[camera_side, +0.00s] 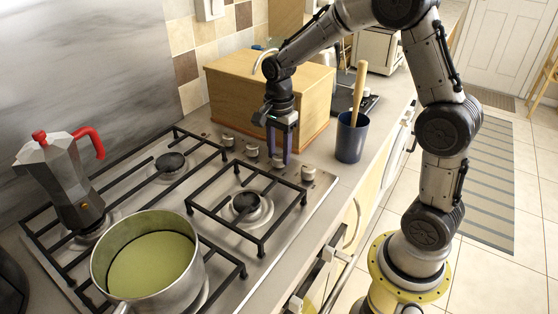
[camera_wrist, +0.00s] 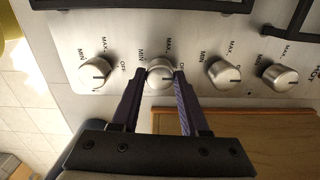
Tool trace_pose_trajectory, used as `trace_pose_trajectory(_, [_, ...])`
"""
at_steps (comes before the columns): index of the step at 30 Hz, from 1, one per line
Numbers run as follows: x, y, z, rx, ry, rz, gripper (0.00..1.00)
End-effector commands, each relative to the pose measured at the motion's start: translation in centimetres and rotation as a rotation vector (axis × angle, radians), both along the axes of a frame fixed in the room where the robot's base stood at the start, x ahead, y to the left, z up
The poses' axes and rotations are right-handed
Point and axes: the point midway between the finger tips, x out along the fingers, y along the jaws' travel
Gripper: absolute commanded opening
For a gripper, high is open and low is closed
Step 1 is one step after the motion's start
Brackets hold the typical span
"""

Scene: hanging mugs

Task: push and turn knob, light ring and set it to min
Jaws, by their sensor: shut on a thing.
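My gripper (camera_side: 280,157) points down at the row of hob knobs in the side view. In the wrist view its two dark purple fingers (camera_wrist: 156,80) are shut on the sides of a round silver knob (camera_wrist: 160,72), second from the left there. OFF, MAX and MIN labels are printed around this knob; its exact pointer setting is hard to tell. The other knobs, one at the left (camera_wrist: 94,73) and two at the right (camera_wrist: 223,73), stand free with dark marks toward the right. No flame is visible on the front right burner (camera_side: 246,207).
A pot of green liquid (camera_side: 148,258) and a moka pot (camera_side: 62,185) stand on the left burners. A wooden box (camera_side: 235,90) is close behind my gripper. A blue cup with a wooden tool (camera_side: 351,138) stands to its right. Black grates (camera_side: 217,213) cover the hob.

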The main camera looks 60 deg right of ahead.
Motion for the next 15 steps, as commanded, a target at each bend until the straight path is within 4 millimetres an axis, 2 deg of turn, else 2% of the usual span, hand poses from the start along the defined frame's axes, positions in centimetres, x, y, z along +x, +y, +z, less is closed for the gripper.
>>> trace_pose_trajectory(15, [0.00, 0.00, -0.02, 0.000, 0.000, 0.000, 0.00])
